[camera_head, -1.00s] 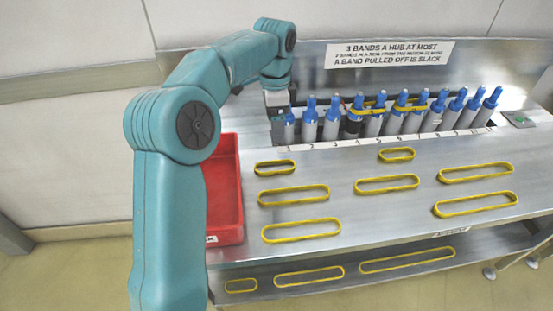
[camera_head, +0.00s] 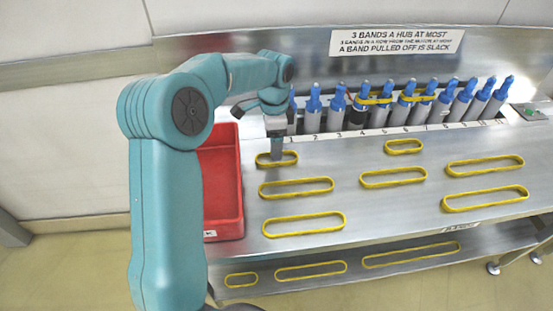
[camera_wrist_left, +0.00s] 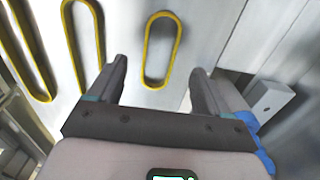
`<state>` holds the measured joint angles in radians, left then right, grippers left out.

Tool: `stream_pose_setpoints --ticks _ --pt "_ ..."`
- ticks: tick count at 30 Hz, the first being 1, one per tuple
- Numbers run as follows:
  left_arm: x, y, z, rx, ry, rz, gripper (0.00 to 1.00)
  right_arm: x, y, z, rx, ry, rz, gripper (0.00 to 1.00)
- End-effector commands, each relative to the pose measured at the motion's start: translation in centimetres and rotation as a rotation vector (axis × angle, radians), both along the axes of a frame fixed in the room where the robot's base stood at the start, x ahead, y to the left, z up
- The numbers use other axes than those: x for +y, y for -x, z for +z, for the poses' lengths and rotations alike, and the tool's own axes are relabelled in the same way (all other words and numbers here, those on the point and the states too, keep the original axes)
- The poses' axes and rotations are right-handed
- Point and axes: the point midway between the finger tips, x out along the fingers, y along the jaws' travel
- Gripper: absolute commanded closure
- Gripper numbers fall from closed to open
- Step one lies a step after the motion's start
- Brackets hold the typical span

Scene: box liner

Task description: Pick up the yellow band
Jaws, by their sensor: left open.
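Several yellow bands lie flat on the steel bench. The smallest band on the left (camera_head: 268,166) lies just in front of the number strip, near number 1. My left gripper (camera_head: 277,156) points down over this band, its fingers hiding part of it. In the left wrist view a short yellow band (camera_wrist_left: 147,52) shows between and beyond the open fingers (camera_wrist_left: 158,74), with nothing held. Whether the fingertips touch it I cannot tell. A longer band (camera_head: 296,194) and another (camera_head: 304,235) lie nearer the front edge. My right gripper is not in view.
A red tray (camera_head: 238,190) stands left of the bands. A row of blue-topped grey rollers (camera_head: 395,112) lines the back, with yellow bands around some. More bands lie at right, and several on the lower shelf (camera_head: 400,275). A sign (camera_head: 397,41) hangs behind.

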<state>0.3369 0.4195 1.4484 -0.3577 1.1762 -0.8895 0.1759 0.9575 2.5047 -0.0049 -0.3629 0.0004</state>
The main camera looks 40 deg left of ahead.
Motion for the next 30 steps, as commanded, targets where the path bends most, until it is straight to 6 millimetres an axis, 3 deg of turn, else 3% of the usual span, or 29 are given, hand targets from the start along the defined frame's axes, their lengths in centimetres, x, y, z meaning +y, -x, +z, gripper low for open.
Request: stream_pose_setpoints --ticks 9,17,22,23,30 --pt "0.4 0.5 -4.6 0.003 0.000 0.000 0.21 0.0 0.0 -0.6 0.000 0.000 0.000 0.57" --pt "0.4 0.4 -4.8 0.001 0.000 0.001 0.21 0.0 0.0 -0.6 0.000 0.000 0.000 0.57" --pt "0.4 0.4 -4.8 0.001 0.000 0.000 0.77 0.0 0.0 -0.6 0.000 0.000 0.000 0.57" --pt "0.4 0.4 -4.8 0.001 0.000 0.000 0.81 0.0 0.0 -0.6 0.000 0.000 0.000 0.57" --pt "0.4 0.4 -4.8 0.001 0.000 0.000 0.81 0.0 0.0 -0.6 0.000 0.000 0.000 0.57"
